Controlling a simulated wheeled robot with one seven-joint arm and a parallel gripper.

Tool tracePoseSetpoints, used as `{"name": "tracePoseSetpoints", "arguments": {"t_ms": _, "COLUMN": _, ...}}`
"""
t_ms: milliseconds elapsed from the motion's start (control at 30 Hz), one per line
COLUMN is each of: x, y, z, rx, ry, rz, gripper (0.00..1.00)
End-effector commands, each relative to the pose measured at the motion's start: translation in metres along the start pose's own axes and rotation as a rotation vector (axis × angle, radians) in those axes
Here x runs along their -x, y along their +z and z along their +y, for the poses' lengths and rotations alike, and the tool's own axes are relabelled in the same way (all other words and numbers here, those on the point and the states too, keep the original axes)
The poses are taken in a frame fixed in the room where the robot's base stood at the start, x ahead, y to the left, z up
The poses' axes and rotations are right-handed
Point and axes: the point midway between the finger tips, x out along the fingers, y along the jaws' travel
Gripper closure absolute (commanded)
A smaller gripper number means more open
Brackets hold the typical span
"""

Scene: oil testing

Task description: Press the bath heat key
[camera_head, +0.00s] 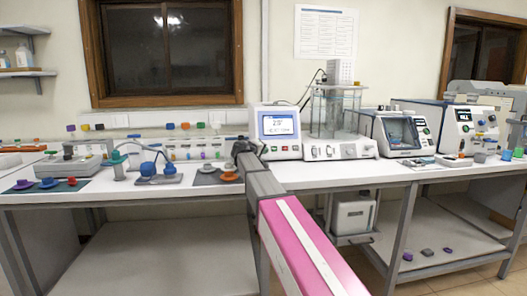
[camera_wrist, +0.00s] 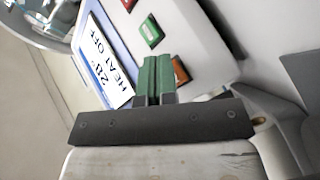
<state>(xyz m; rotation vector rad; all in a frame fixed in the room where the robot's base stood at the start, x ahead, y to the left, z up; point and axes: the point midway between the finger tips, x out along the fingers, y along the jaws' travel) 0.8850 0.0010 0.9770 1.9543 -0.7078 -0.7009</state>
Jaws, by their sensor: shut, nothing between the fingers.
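The bath control unit (camera_head: 277,130) stands on the bench, a white box with a lit blue-framed screen and a row of small keys below it. In the wrist view its screen (camera_wrist: 108,62) reads "HEAT OFF" with a number near 28. A green key (camera_wrist: 151,31) lies just beyond my fingertips, between a red key (camera_wrist: 129,5) and an orange-red key (camera_wrist: 182,71). I cannot read which is the bath heat key. My gripper (camera_wrist: 157,62) is shut and empty, pointing at the panel near the keys; contact cannot be told. In the head view my gripper (camera_head: 241,150) is left of the unit.
A glass bath (camera_head: 336,112) on a white base adjoins the unit on the right. Other instruments (camera_head: 401,133) stand further right. A dark mat (camera_head: 207,179) with an orange item and a blue device (camera_head: 152,170) lie left. The shelf below (camera_head: 185,268) is bare.

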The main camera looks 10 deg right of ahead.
Motion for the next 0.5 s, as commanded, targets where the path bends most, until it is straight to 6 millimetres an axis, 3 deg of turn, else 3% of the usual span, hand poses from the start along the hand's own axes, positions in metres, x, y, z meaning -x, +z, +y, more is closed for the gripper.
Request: {"name": "tracePoseSetpoints", "arguments": {"t_ms": 500, "x": -0.0047, "y": -0.0039, "z": -0.0066, "rx": -0.004, "ry": -0.007, "rz": 0.001, "gripper": 1.0}}
